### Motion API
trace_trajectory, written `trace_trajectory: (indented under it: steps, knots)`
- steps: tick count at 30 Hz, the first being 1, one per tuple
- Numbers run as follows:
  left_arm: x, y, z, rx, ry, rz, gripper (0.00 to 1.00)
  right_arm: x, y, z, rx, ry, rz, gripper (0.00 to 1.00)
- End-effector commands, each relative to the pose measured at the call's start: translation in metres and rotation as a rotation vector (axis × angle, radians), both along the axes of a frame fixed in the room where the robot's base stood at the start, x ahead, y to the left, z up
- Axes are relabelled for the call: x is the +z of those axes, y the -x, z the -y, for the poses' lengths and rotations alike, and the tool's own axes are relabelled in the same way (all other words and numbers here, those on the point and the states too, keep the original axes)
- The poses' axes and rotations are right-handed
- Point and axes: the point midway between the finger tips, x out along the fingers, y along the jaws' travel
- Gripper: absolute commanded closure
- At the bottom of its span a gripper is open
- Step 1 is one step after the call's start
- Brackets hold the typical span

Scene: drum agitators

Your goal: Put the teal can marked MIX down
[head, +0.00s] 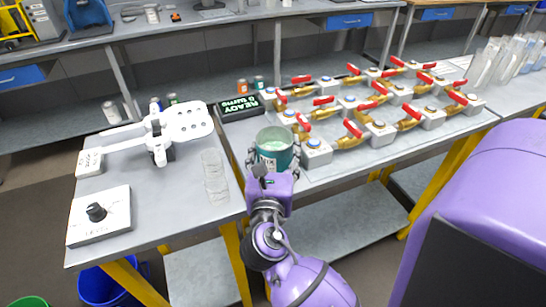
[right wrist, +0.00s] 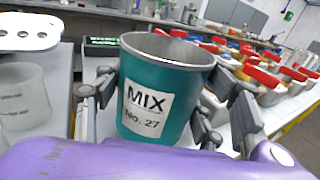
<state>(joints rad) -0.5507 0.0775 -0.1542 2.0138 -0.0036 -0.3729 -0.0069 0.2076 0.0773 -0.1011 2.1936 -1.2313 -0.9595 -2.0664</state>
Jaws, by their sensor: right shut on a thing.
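The teal can (head: 274,146) with a white label reading MIX NO. 27 is upright between the fingers of my right gripper (head: 274,158). The can also fills the middle of the right wrist view (right wrist: 160,85), with gripper fingers on both its sides. My right gripper is shut on it. In the head view the can is at the front edge of the table, near the display sign; whether its base touches the tabletop is hidden by the gripper. My left gripper is not in view.
A white drum agitator (head: 160,135), a clear beaker (head: 214,176) and a dial box (head: 98,214) stand on the left table. A READY display (head: 240,106) is behind the can. Several red-handled brass valves (head: 350,135) crowd the right table. Blue and green bins are on the floor.

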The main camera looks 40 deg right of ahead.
Motion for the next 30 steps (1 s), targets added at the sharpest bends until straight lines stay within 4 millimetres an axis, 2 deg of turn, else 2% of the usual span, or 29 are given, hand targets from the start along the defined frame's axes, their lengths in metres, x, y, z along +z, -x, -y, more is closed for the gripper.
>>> trace_trajectory:
  steps: [3,15,16,20,30]
  knots:
    - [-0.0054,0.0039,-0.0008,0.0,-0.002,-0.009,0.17,-0.0129,-0.0001,-0.0002,0.001,0.001,0.0,0.74]
    - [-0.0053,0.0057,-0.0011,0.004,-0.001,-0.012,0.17,-0.0157,-0.0004,-0.0001,0.001,0.001,0.002,0.74]
    - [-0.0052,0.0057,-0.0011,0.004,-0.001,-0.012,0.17,-0.017,-0.0003,-0.0001,0.0,0.0,0.0,0.34]
    - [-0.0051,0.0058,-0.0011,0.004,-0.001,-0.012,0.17,-0.0166,-0.0003,-0.0001,0.0,-0.001,0.001,0.17]
    - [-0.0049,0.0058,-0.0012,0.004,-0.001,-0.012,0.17,-0.0158,-0.0004,-0.0001,0.001,-0.001,0.001,0.17]
